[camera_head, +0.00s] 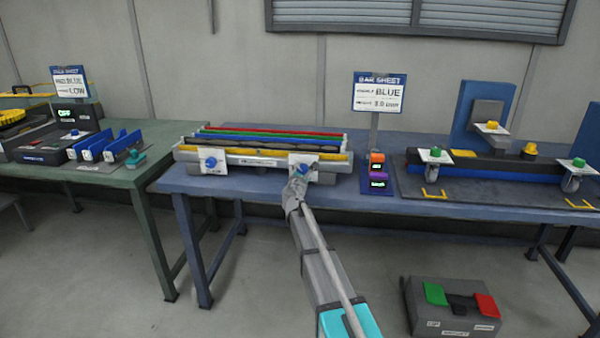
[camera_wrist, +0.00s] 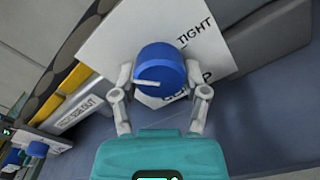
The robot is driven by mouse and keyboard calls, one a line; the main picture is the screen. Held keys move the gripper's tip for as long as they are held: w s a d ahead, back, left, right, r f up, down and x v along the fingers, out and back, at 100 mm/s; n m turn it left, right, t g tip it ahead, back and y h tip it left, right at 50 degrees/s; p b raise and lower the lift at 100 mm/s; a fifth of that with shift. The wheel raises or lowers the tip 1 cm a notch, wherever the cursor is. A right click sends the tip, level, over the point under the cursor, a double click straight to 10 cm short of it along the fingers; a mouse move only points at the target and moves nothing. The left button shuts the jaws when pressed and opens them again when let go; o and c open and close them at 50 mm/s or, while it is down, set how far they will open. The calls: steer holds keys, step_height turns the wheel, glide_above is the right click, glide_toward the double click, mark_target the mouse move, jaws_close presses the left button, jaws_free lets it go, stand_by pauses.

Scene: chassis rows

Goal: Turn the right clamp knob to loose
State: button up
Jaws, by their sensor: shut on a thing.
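The right clamp knob (camera_wrist: 160,68) is blue and round, with a white pointer line that points left in the wrist view. It sits on a white plate (camera_wrist: 112,42) printed with TIGHT; another word below the knob is partly covered. In the head view this knob (camera_head: 303,169) is on the right front of the fixture. My gripper (camera_head: 298,180) is at it, and in the wrist view its two fingers are on either side of the knob, shut on it. The left clamp knob (camera_head: 211,162) is blue on its own white plate.
The fixture holds red, green, blue and yellow bars (camera_head: 270,134) on the blue table (camera_head: 230,188). A sign (camera_head: 380,92) and a small orange and purple unit (camera_head: 377,170) stand to its right. A grey box (camera_head: 455,308) with green and red pads is on the floor.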

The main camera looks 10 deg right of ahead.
steer(key=n, duration=0.4)
steer(key=shift+w+n, duration=0.1)
steer(key=shift+n, duration=0.2)
steer(key=n, duration=0.4)
steer(key=shift+n, duration=0.4)
steer(key=o, duration=1.1)
steer(key=shift+o, duration=0.2)
steer(key=shift+d, duration=0.1)
